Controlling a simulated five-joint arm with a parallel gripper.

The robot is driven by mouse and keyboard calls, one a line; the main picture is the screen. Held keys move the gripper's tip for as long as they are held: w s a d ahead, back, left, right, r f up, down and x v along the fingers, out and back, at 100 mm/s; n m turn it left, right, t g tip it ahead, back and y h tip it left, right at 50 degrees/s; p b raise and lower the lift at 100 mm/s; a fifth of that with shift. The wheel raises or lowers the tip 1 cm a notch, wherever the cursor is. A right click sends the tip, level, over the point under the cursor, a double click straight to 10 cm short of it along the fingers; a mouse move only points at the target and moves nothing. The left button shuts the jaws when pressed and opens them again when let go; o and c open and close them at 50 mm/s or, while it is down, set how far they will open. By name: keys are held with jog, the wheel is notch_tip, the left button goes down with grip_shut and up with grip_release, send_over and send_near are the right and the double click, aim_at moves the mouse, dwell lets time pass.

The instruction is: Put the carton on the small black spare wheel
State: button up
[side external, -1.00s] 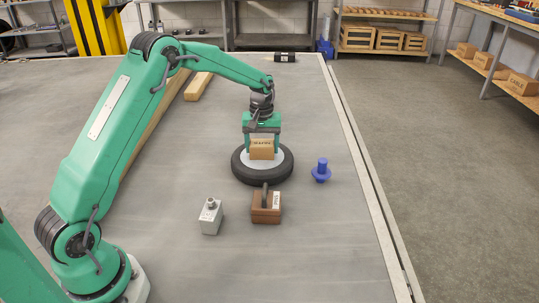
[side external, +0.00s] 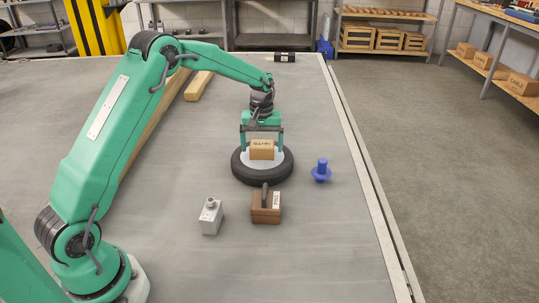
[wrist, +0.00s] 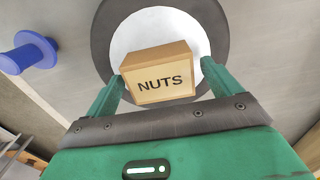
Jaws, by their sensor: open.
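The carton (side external: 262,150) is a small brown box. It rests on the pale centre of the small black spare wheel (side external: 240,172), which lies flat on the grey surface. In the wrist view the carton (wrist: 158,77) shows the word NUTS and sits within the white disc of the wheel (wrist: 216,25). My gripper (side external: 263,147) is open around the carton. In the wrist view its two green fingers (wrist: 160,84) stand either side of the box, with a visible gap on the right; the left finger is close to the box's edge.
A blue flanged part (side external: 321,172) stands right of the wheel. A brown block with a handle (side external: 266,208) and a grey metal box (side external: 210,217) stand in front. The front right surface is clear.

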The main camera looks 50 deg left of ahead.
aim_at(262, 144)
notch_tip(262, 144, up, 12)
jog(key=shift+f, duration=0.2)
dwell(0.4)
dwell(0.5)
jog(key=s+d+r+m+t, duration=0.1)
jog(key=s+d+r+m, duration=0.15)
jog(key=s+r, duration=0.4)
jog(key=s+d+r+m+t, duration=0.2)
jog(key=s+d+r, duration=0.2)
jog(key=s, duration=0.5)
jog(key=s+d+f+m+t, duration=0.1)
jog(key=s+d+f+m, duration=0.1)
jog(key=s, duration=0.6)
jog(key=s+d+f+m+t, duration=0.1)
jog(key=s+d+m, duration=0.1)
jog(key=s, duration=0.6)
jog(key=shift+s+f+t, duration=0.25)
jog(key=shift+f+t, duration=0.05)
jog(key=shift+f, duration=0.1)
